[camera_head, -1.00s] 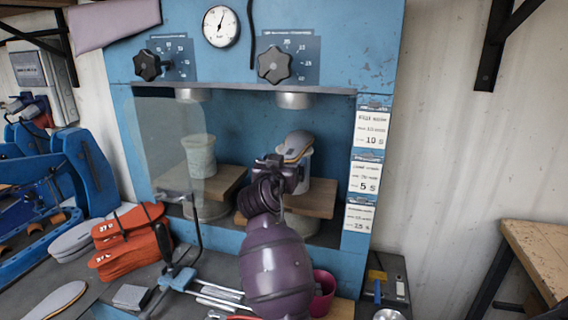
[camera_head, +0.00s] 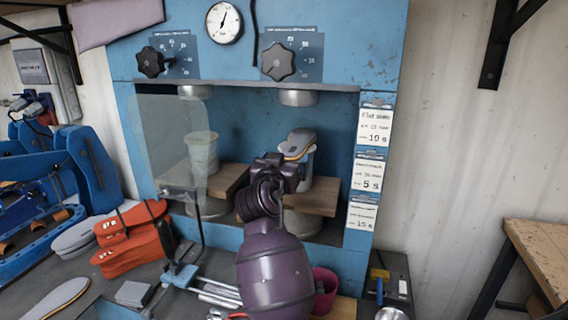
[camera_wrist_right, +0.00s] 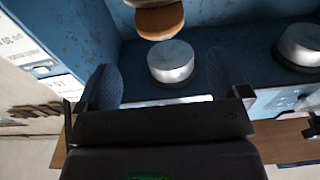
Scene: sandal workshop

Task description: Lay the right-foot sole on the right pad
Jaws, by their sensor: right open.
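The right-foot sole (camera_head: 297,144), grey on top with a tan edge, lies on the right pad (camera_head: 306,168) inside the blue press. The pad is a pale upright form on a wooden board, partly hidden by my arm. My right gripper (camera_head: 284,164) is in front of the pad, just short of the sole; its fingertips are hidden in the head view. In the right wrist view its two fingers (camera_wrist_right: 163,82) are spread with nothing held between them. The sole's tan end (camera_wrist_right: 160,22) shows beyond the fingers, apart from them. My left gripper is not in view.
A silver press head (camera_head: 298,98) hangs above the right pad. The left pad (camera_head: 202,152) is bare behind a clear guard (camera_head: 172,140). A pink cup (camera_head: 325,288) stands beside my arm.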

